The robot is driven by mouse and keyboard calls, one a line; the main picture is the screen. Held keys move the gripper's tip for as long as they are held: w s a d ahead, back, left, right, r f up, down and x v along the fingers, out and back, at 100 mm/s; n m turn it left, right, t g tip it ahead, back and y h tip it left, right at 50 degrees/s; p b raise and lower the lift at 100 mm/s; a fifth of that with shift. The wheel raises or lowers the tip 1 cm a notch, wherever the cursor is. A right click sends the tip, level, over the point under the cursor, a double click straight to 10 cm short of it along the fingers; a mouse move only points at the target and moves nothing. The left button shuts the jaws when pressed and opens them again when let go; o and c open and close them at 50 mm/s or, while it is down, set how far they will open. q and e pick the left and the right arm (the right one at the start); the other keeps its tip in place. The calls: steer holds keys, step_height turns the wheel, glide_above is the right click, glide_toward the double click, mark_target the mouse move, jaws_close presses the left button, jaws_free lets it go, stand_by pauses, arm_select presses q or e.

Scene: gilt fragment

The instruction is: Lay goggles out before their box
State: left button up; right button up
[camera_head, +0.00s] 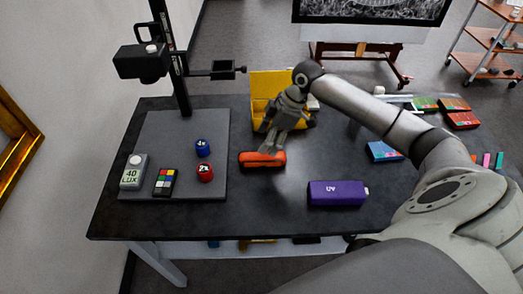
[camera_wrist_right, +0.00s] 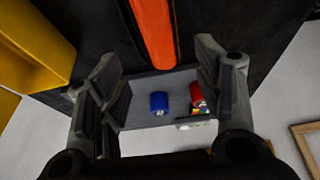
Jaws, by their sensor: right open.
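The orange goggles (camera_head: 262,159) lie on the dark table in front of the open yellow box (camera_head: 262,86). My right gripper (camera_head: 271,146) is just above and behind them, and partly hides the box. In the right wrist view the jaws (camera_wrist_right: 162,82) are spread wide with nothing between them. The goggles show there as an orange strip (camera_wrist_right: 153,32) at the top, beyond the fingers. The yellow box (camera_wrist_right: 38,45) is at the left. I cannot tell whether a finger touches the goggles. My left gripper is not in view.
A grey board (camera_head: 150,130) at the left bears a blue cap (camera_head: 202,147), a red cap (camera_head: 205,172), a colour chart (camera_head: 164,182) and a lux meter (camera_head: 133,172). A camera stand rises behind it. A purple UV torch (camera_head: 336,193) lies front right. The front middle is clear.

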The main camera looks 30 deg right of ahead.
steer(key=v, duration=0.3)
steer(key=shift+r, duration=0.25)
stand_by(0.4)
